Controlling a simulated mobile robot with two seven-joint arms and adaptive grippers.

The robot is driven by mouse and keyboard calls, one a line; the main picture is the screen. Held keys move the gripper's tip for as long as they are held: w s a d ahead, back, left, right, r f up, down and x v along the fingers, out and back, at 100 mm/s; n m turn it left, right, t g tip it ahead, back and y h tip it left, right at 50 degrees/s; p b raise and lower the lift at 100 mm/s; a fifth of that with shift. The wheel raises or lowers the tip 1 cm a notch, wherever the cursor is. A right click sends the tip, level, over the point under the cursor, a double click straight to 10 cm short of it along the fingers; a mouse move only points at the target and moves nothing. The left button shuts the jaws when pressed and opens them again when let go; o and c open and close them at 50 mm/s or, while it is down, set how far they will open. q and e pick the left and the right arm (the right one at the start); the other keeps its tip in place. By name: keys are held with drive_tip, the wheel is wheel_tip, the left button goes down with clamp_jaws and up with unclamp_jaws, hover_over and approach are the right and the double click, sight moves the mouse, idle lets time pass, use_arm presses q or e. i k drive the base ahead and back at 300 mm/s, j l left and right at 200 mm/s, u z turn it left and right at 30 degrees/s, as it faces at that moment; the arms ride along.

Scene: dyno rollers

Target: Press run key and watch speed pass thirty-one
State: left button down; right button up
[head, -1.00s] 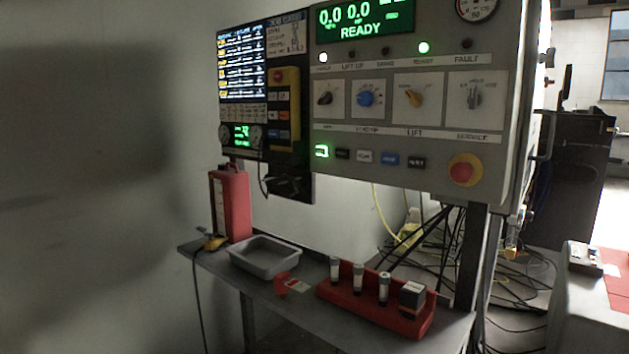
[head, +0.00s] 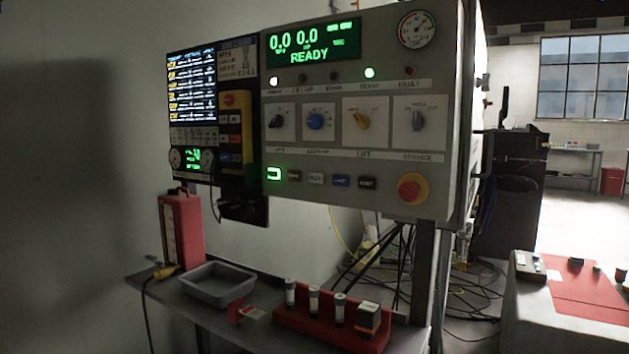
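A grey control panel (head: 385,180) hangs at the centre of the head view. Its green display (head: 312,45) reads 0.0 0.0 and READY. Below are lamps, with a white one at left and a green one (head: 369,73) lit, then a row of four knobs. A row of small keys sits under the knobs; the leftmost key (head: 274,174) glows green. The other key labels are too small to read surely, so I cannot tell which is the run key. A red stop button (head: 411,188) is at the row's right. Neither of my grippers is in view.
A shelf (head: 238,324) below the panel holds a red canister (head: 181,230), a grey tray (head: 187,285) and a red rack (head: 290,325) with small bottles. Cables hang behind. A screen panel (head: 192,88) is at left.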

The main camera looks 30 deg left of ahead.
sight(318, 178)
drive_tip(key=i+j+z, duration=0.15)
drive_tip(key=j, duration=0.15)
drive_tip(key=j+z, duration=0.15)
drive_tip(key=j, duration=0.15)
drive_tip(key=i+j+z, duration=0.15)
drive_tip(key=j, duration=0.2)
drive_tip(key=k+l+z, duration=0.15)
drive_tip(key=z, duration=0.2)
drive_tip(key=i+j+u, duration=0.1)
drive_tip(key=j, duration=0.15)
drive_tip(key=i+j+u, duration=0.1)
drive_tip(key=j, duration=0.15)
